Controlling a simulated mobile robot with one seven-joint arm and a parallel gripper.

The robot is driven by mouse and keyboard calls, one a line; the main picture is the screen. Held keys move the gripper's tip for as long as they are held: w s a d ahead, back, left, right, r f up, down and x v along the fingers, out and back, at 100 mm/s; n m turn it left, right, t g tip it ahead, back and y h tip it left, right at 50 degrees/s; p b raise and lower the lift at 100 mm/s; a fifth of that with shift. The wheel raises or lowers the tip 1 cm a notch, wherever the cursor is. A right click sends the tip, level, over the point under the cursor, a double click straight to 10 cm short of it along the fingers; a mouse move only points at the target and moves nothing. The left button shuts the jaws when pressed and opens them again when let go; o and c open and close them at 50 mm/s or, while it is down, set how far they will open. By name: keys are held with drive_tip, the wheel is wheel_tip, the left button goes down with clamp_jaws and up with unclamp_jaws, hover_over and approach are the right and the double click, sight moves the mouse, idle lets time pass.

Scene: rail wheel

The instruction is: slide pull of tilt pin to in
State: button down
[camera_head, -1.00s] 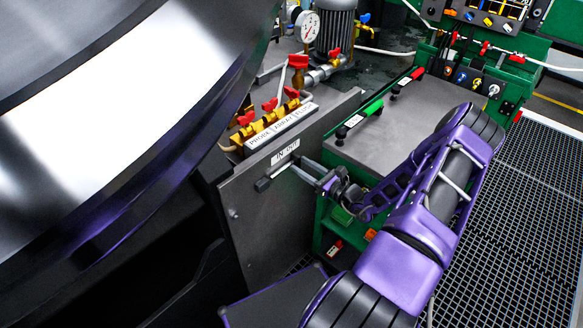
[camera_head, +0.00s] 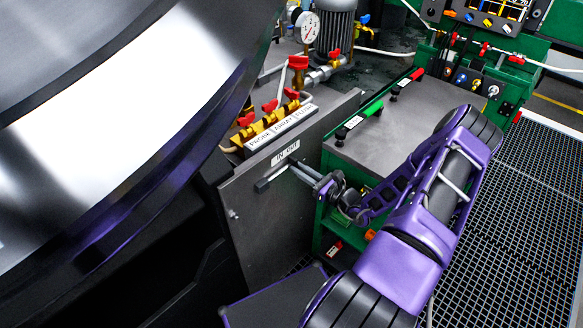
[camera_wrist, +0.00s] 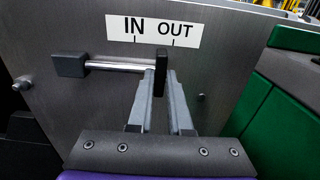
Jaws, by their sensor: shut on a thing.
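The tilt pin is a bright rod (camera_wrist: 118,66) that runs sideways from a dark block (camera_wrist: 69,65) on a grey panel. Its pull is an upright black bar (camera_wrist: 161,72) at the rod's right end. The pull stands below the IN/OUT label (camera_wrist: 153,30), between the two marks and nearer OUT. My gripper (camera_wrist: 162,82) is shut on the pull, one finger on each side. In the head view, my gripper (camera_head: 304,176) reaches the panel from the right, just below the label (camera_head: 285,153). The dark block (camera_head: 262,186) shows left of it; the pull is hard to make out there.
A large dark wheel (camera_head: 110,110) fills the left. Brass valves with red handles (camera_head: 268,121) stand above the grey panel (camera_head: 258,225). A green cabinet (camera_head: 337,157) with a grey top lies right of the panel, close to my arm. Grated floor (camera_head: 530,220) is at the right.

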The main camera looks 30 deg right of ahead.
drive_tip(key=shift+s+a+p, duration=0.25)
drive_tip(key=shift+a, duration=0.4)
drive_tip(key=shift+s+a+p, duration=0.2)
drive_tip(key=shift+s+a, duration=0.05)
drive_tip(key=shift+a, duration=0.5)
drive_tip(key=shift+s+a, duration=0.1)
drive_tip(key=shift+a, duration=0.15)
drive_tip(key=c, duration=0.6)
unclamp_jaws()
drive_tip(key=shift+c, duration=0.2)
drive_tip(key=p+v, duration=0.1)
drive_tip(key=v, duration=0.5)
